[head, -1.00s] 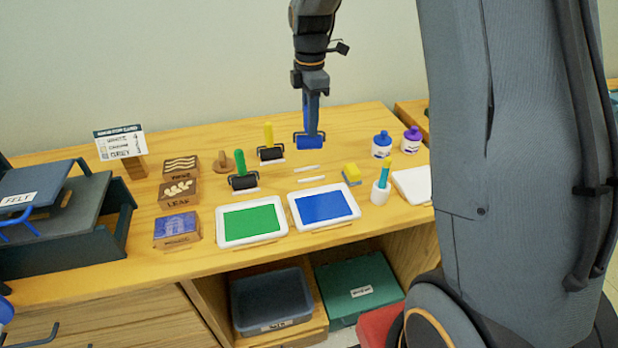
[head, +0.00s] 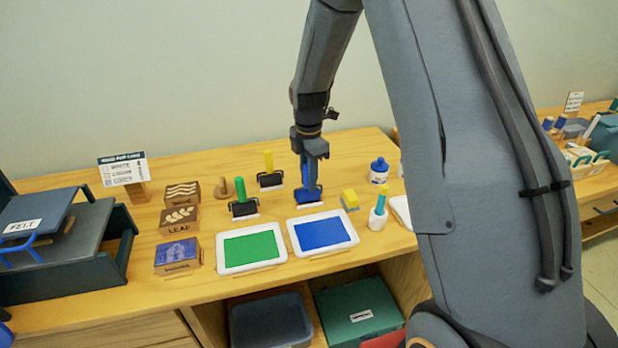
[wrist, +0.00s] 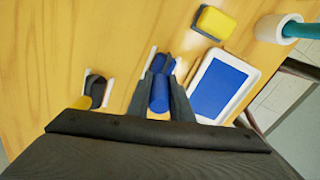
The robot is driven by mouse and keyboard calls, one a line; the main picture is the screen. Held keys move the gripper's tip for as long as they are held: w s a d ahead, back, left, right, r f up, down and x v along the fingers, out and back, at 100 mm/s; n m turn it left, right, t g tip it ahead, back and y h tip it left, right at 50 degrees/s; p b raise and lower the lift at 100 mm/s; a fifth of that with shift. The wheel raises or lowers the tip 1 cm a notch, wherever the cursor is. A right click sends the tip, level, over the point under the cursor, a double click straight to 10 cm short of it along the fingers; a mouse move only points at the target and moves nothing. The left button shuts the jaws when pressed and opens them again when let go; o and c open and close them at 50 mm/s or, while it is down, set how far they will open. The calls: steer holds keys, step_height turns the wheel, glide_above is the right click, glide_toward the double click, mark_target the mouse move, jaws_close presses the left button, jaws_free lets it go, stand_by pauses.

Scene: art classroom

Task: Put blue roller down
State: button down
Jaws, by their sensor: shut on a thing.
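In the wrist view, the fingers (wrist: 161,96) flank the blue handle (wrist: 159,97). The blue head (wrist: 161,64) lies between two white strips of a rest (wrist: 149,61). Whether the head touches the rest or hovers just over it, I cannot tell. The green-handled roller (head: 240,193) and the yellow-handled roller (head: 269,172) stand on white rests to its left.
The blue ink tray (head: 350,241) is just in front of the blue roller, with the green ink tray (head: 221,262) to its left. A yellow sponge (head: 349,198), a white cup (head: 378,220) and a blue-capped bottle (head: 379,173) stand to the right. Stamp blocks (head: 178,257) are at left.

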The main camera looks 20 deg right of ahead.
steer(key=shift+f, duration=0.2)
steer(key=c, duration=1.6)
jaws_free()
step_height(320, 180, up, 12)
steer(key=b, duration=0.3)
steer(key=shift+s+m, duration=0.3)
steer(key=s+f+m, duration=0.2)
steer(key=s+m, duration=0.4)
steer(key=s, duration=0.2)
steer(key=s+f+m, duration=0.2)
steer(key=s+m, duration=0.5)
steer(key=s, duration=0.1)
steer(key=s+f+m, duration=0.2)
steer(key=s+m, duration=0.5)
steer(key=s, duration=0.1)
steer(key=shift+s+a+f+t, duration=0.1)
steer(key=shift+s+f+t, duration=0.05)
steer(key=shift+s+t, duration=0.2)
